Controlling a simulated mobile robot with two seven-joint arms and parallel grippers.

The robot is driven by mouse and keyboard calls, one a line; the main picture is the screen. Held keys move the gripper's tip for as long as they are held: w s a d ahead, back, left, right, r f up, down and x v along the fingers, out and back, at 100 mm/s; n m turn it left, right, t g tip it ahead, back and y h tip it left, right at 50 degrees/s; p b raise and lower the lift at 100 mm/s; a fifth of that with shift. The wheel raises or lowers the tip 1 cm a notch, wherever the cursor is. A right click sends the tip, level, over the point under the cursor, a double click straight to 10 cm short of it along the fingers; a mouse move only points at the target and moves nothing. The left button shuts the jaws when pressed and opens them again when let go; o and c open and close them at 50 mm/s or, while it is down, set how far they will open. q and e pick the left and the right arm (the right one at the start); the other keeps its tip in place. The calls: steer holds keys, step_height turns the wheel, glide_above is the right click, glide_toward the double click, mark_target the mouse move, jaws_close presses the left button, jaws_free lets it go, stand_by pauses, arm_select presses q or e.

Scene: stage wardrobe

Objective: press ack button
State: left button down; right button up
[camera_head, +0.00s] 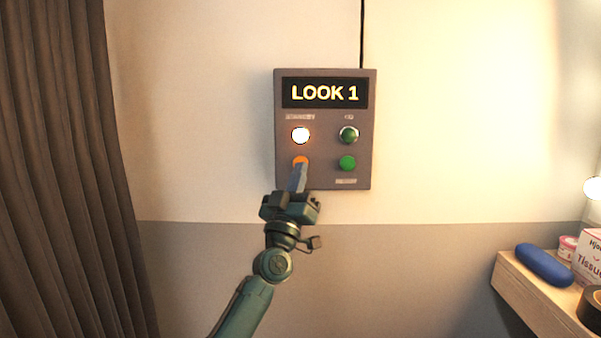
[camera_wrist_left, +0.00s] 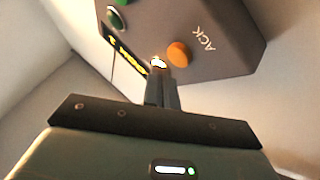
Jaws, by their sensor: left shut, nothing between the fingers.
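A grey control box (camera_head: 325,179) on the wall has a dark display reading "LOOK 1". The orange button (camera_head: 300,160) is at its lower left, partly hidden by my left fingertips. In the left wrist view the orange button (camera_wrist_left: 179,53) has the label "ACK" beside it. My left gripper (camera_head: 299,170) is shut and empty, with its fingers pointing up at the box. In the left wrist view its fingertips (camera_wrist_left: 160,72) show just beside the orange button. I cannot tell whether they touch the box. My right gripper is out of view.
A lit white lamp (camera_head: 300,135) sits above the orange button. A green lamp (camera_head: 349,135) and a green button (camera_head: 347,163) are on the box's right side. A dark curtain (camera_head: 60,150) hangs at left. A wooden shelf (camera_head: 515,283) at right holds a blue case (camera_head: 544,265).

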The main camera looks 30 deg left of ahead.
arm_select(q)
steer(key=shift+w+a, duration=0.1)
steer(key=shift+w, duration=0.1)
stand_by(0.8)
stand_by(0.8)
stand_by(0.4)
steer(key=shift+w+a, duration=0.25)
steer(key=shift+w, duration=0.1)
steer(key=shift+w+a+b, duration=0.2)
steer(key=shift+w+b, duration=0.15)
steer(key=shift+b, duration=0.05)
stand_by(0.5)
steer(key=shift+s, duration=0.1)
steer(key=shift+s+d+p, duration=0.45)
steer(key=shift+s+p, duration=0.15)
steer(key=shift+p, duration=0.15)
